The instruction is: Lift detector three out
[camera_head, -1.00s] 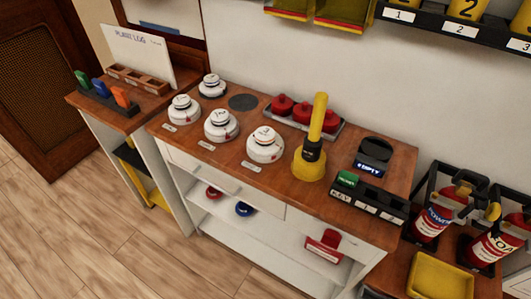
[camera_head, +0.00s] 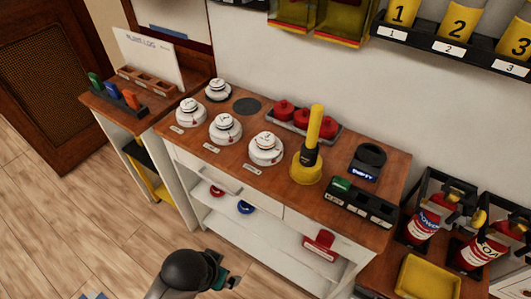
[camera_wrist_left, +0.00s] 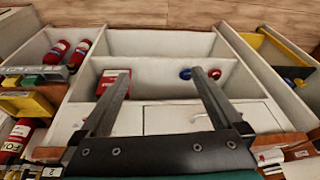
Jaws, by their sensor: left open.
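Several white round detectors stand on the wooden bench top (camera_head: 310,195): one at the back (camera_head: 218,90), one at front left (camera_head: 187,113), one in the middle (camera_head: 225,129) and one at right (camera_head: 266,149). Small tags lie before the front ones; their print is too small to read, so I cannot tell which is three. My left gripper (camera_head: 231,277) is low in front of the bench, below and apart from the detectors. In the left wrist view its two fingers (camera_wrist_left: 160,88) are spread and empty, facing the cabinet front. My right gripper is not in view.
A yellow upright tool (camera_head: 312,150) stands right of the detectors, with red domes (camera_head: 302,119) behind. A flat dark disc (camera_head: 247,105) lies near the back. A drawer handle (camera_wrist_left: 190,117) and open shelves are below. Fire extinguishers (camera_head: 425,222) stand at right.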

